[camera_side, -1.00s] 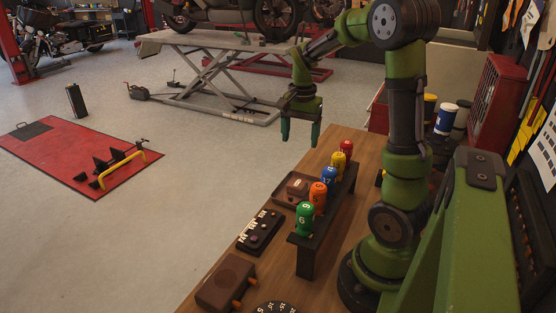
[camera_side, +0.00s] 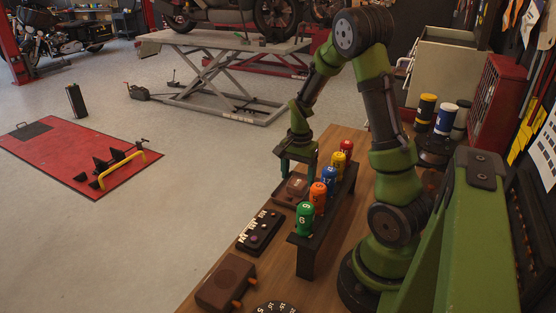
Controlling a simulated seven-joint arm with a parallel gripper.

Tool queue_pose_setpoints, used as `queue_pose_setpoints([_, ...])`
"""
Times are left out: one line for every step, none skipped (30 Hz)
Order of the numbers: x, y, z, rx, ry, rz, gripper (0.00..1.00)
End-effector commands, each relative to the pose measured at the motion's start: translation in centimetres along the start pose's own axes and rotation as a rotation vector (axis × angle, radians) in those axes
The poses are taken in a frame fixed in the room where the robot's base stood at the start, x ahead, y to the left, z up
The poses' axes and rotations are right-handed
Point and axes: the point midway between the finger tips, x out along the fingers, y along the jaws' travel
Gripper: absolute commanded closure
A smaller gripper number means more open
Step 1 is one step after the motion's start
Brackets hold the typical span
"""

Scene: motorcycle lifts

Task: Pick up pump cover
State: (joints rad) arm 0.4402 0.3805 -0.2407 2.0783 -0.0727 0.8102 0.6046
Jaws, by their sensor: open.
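My gripper (camera_side: 298,172) is open, fingers pointing down, above the far left part of the wooden bench. A small brown block-like part (camera_side: 297,186) sits in a shallow dark brown tray (camera_side: 281,198) just below the fingers. It may be the pump cover, but I cannot tell for sure at this size. The fingers partly cover the far side of the tray, and I cannot tell whether they touch the part. Nothing shows between the fingers.
A dark rack (camera_side: 308,262) with several coloured numbered canisters stands right of the tray. A black panel with switches (camera_side: 259,232) and a brown box with orange knobs (camera_side: 228,281) lie nearer on the bench (camera_side: 270,278). Open floor lies to the left.

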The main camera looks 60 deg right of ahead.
Motion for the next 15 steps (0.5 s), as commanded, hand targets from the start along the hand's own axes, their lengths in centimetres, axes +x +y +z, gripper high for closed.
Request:
queue_pose_setpoints([1.0,0.1,0.1,0.0,-0.003,0.006,0.26])
queue_pose_setpoints([1.5,0.1,0.2,-0.001,-0.003,0.006,0.26])
queue_pose_setpoints([2.0,0.1,0.2,-0.001,-0.003,0.005,0.26])
queue_pose_setpoints([2.5,0.1,0.2,-0.001,-0.003,0.005,0.26])
queue_pose_setpoints([2.8,0.1,0.2,-0.001,-0.003,0.005,0.26])
queue_pose_setpoints([3.2,0.1,0.2,-0.001,-0.002,0.004,0.26])
queue_pose_setpoints([3.4,0.1,0.2,0.0,-0.002,0.003,0.26])
queue_pose_setpoints([3.5,0.0,0.2,0.0,-0.002,0.002,0.26])
queue_pose_setpoints([3.6,0.0,0.2,-0.001,-0.001,0.002,0.26])
queue_pose_setpoints([3.7,0.0,0.2,-0.001,-0.001,0.001,0.26])
queue_pose_setpoints([3.7,0.0,0.2,-0.001,-0.001,0.001,0.26])
queue_pose_setpoints([3.7,0.0,0.2,-0.001,-0.001,0.001,0.26])
queue_pose_setpoints([3.7,0.0,0.2,-0.001,-0.001,0.0,0.26])
queue_pose_setpoints([3.6,0.0,0.2,-0.001,-0.001,0.001,0.26])
queue_pose_setpoints([3.6,0.0,0.2,-0.001,-0.001,0.001,0.26])
